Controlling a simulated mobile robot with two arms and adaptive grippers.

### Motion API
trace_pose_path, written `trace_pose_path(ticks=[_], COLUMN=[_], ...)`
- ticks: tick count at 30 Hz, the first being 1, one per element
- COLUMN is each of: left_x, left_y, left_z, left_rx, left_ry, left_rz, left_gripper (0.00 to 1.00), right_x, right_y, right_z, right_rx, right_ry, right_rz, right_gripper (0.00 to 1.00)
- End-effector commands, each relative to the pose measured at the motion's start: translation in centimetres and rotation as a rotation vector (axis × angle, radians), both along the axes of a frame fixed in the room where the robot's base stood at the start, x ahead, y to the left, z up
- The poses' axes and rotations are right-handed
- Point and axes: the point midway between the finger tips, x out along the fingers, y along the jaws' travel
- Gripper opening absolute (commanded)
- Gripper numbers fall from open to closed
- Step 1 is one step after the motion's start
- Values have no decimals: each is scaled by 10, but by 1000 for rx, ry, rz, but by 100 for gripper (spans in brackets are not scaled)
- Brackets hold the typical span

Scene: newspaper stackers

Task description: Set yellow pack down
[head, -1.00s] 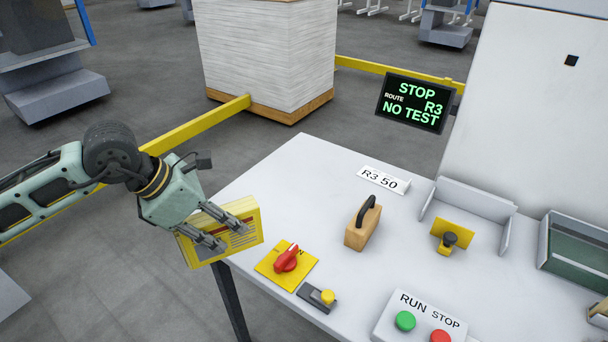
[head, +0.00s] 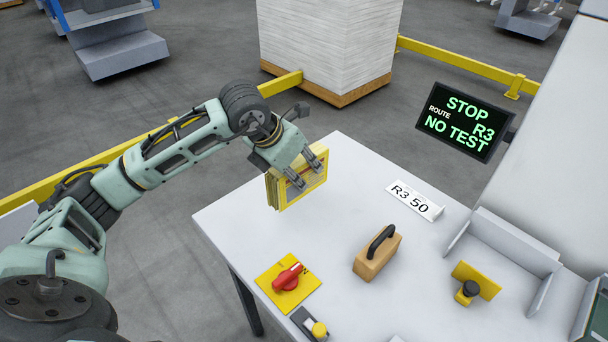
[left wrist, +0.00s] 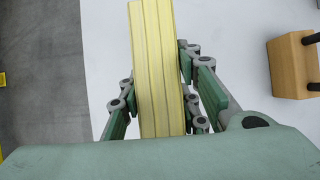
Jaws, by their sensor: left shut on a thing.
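The yellow pack (head: 297,184) is a stack of yellow-edged papers, held on edge at the far left part of the white table (head: 335,240). My left gripper (head: 308,172) is shut on it, with fingers on both sides. In the left wrist view the pack (left wrist: 157,70) stands between the fingers, with the white table top and grey floor behind it. The pack's lower edge appears at or just above the table; I cannot tell whether it touches. My right gripper is not in view.
A wooden block with a black handle (head: 377,255), a red rotary switch on a yellow plate (head: 287,277) and an R3 50 sign (head: 414,200) are on the table. A screen (head: 464,122) reads STOP. Bare table surrounds the pack's right side.

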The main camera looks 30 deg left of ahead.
Motion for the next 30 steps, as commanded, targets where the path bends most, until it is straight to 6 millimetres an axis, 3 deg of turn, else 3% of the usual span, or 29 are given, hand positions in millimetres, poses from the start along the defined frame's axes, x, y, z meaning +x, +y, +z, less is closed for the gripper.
trace_pose_path(ticks=[3,7,15,26,27,30], left_x=[12,14,14,14,14,13], left_y=[-3,-3,-2,-2,-2,-2], left_z=[-4,-13,-45,-51,-52,-51], left_rx=[-2,1,1,1,2,2], left_ry=[-4,-1,-2,-3,-1,0], left_rz=[1,0,2,1,1,1], left_gripper=[0,0,0,0,32,41], right_x=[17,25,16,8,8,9], right_y=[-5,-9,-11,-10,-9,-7], right_z=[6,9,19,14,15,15], right_rx=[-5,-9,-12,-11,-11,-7], right_ry=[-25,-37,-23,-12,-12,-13], right_rz=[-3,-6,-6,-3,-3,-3], right_gripper=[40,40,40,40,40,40])
